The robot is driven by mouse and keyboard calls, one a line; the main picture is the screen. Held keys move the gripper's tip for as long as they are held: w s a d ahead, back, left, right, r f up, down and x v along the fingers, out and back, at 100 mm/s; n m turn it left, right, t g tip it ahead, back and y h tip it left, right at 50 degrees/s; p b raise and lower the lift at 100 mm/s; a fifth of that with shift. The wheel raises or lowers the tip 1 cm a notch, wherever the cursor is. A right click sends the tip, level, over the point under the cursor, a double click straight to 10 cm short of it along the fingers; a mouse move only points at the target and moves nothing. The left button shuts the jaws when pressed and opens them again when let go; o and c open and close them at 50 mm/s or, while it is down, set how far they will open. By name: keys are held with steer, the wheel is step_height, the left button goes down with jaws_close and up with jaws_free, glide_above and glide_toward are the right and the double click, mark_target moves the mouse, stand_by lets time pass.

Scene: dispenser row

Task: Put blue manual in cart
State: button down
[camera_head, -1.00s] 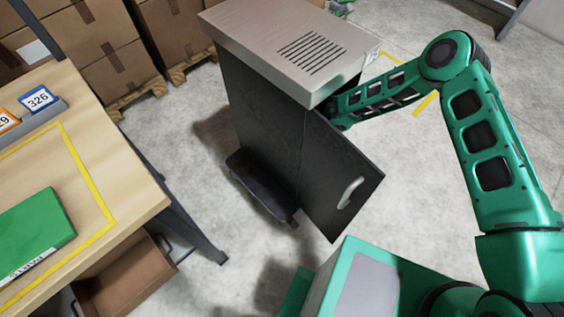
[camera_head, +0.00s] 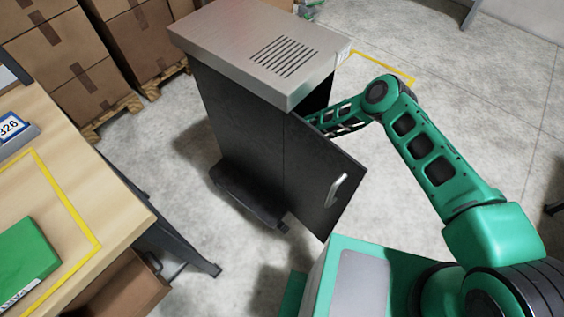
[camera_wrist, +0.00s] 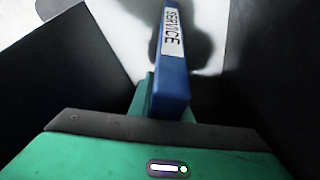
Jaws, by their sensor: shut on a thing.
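The blue manual (camera_wrist: 172,62), with a white SERVICE label on its spine, stands on edge in the wrist view. My gripper (camera_wrist: 150,98) is shut on it. The cart (camera_head: 240,120) is a dark cabinet with a metal, slotted top, in the middle of the head view. Its door (camera_head: 325,180) with a pale handle is open. My arm reaches behind the door into the cart's open side, so the gripper and manual are hidden in the head view. Dark panels flank the manual in the wrist view, with a pale surface beyond.
A table (camera_head: 110,190) at the left bears a green binder (camera_head: 25,262) inside a yellow outline and a blue 326 tag (camera_head: 10,126). A brown open drawer or box (camera_head: 125,290) is below. Cartons (camera_head: 65,65) stand on pallets behind.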

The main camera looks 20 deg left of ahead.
steer(key=shift+f, duration=0.55)
steer(key=shift+f, duration=0.15)
steer(key=c, duration=1.6)
jaws_free()
steer(key=shift+c, duration=0.2)
steer(key=v, duration=1.2)
